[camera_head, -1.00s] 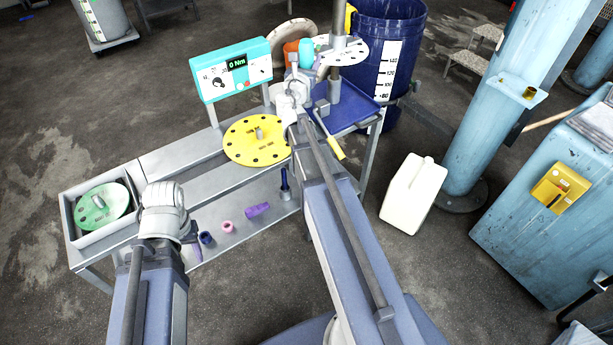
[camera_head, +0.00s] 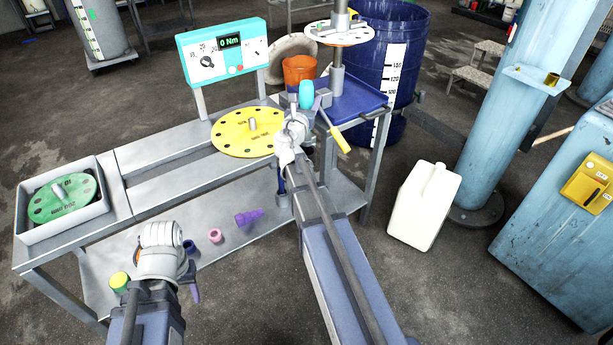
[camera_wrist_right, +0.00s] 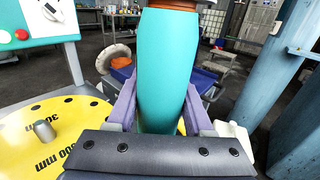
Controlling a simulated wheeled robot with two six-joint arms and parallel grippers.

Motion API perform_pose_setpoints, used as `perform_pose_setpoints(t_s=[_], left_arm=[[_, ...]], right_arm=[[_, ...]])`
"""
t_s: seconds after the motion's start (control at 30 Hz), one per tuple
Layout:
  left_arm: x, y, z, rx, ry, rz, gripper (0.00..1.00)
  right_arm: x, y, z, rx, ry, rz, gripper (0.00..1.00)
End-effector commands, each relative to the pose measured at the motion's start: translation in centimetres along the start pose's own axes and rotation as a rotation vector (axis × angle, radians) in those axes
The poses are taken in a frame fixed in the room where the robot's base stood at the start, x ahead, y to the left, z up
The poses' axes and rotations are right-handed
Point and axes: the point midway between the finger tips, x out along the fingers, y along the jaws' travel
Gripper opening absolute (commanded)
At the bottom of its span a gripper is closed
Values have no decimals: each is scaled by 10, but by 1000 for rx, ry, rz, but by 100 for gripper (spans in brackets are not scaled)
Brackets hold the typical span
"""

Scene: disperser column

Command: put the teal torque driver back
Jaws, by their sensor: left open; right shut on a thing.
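The teal torque driver (camera_head: 306,94) is held in my right gripper (camera_head: 308,103), above the bench near the blue base of the column. In the right wrist view the teal handle (camera_wrist_right: 164,70) stands roughly upright between the two purple jaws, and a brown-orange part shows at its top. Its lower end is hidden behind the gripper.
A yellow perforated disc (camera_head: 232,139) lies on the bench left of my right gripper. Behind stands the teal torque display (camera_head: 205,65) reading 0 Nm. A yellow-handled tool (camera_head: 341,141) is close at right. Lower shelf holds a purple piece (camera_head: 249,217) and a pink ring (camera_head: 215,236).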

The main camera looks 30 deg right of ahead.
Motion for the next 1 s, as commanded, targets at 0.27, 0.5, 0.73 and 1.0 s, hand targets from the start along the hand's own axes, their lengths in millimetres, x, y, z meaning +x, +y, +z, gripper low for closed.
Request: perform_pose_setpoints(t_s=[0.27,0.5,0.73,1.0], left_arm=[[15,1,-1,0,0,0,50],[51,5,-3,0,0,0,50],[62,6,-4,0,0,0,50],[76,7,-4,0,0,0,50]], right_arm=[[0,0,-15,-1,-1,0,0],[0,0,-51,-1,-1,0,0],[0,0,-62,-1,-1,0,0],[0,0,-76,-1,-1,0,0]])
